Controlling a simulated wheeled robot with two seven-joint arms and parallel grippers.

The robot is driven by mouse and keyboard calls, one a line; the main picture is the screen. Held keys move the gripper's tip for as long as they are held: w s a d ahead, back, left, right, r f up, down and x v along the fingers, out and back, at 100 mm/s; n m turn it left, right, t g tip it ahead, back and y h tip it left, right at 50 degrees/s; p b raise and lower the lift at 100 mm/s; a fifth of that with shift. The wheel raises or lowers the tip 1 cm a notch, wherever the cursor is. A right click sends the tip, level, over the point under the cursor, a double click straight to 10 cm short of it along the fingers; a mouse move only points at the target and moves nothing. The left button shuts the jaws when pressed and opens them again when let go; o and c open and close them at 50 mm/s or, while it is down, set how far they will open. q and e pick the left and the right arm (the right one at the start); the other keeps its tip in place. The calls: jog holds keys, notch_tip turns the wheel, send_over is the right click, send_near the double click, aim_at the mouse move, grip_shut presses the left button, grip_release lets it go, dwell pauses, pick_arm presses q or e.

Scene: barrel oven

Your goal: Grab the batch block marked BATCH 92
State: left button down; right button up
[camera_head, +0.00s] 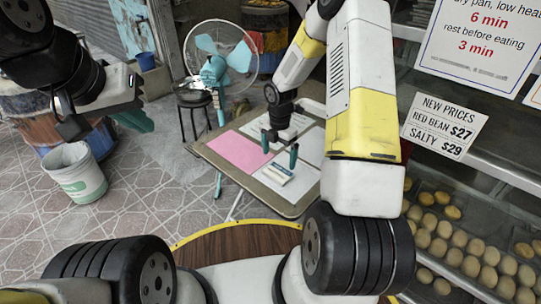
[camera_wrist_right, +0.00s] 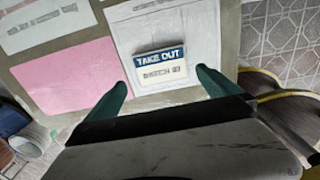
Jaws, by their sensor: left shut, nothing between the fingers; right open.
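A small pale block (camera_head: 277,174) lies on the folding table (camera_head: 225,158). In the right wrist view the block (camera_wrist_right: 160,65) has a blue band reading TAKE OUT and a white strip with blurred lettering. I cannot read a batch number with certainty. My right gripper (camera_head: 279,149) is open above the table, close to the block. In the wrist view the block shows just ahead of and between the teal fingertips (camera_wrist_right: 161,80), with no visible contact. My left gripper (camera_head: 138,119) is shut and empty at the left, away from the table.
A pink sheet (camera_head: 238,152) and white printed sheets lie flat on the table. A fan (camera_head: 213,70) and a stool (camera_head: 193,100) stand behind it. A white bucket (camera_head: 75,172) stands on the floor at left. Food trays (camera_head: 470,240) and a counter are at right.

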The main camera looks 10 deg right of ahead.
aim_at(278, 172)
notch_tip(278, 172, down, 7)
jog(key=shift+s, duration=0.1)
jog(key=c, duration=1)
jog(key=shift+r, duration=0.15)
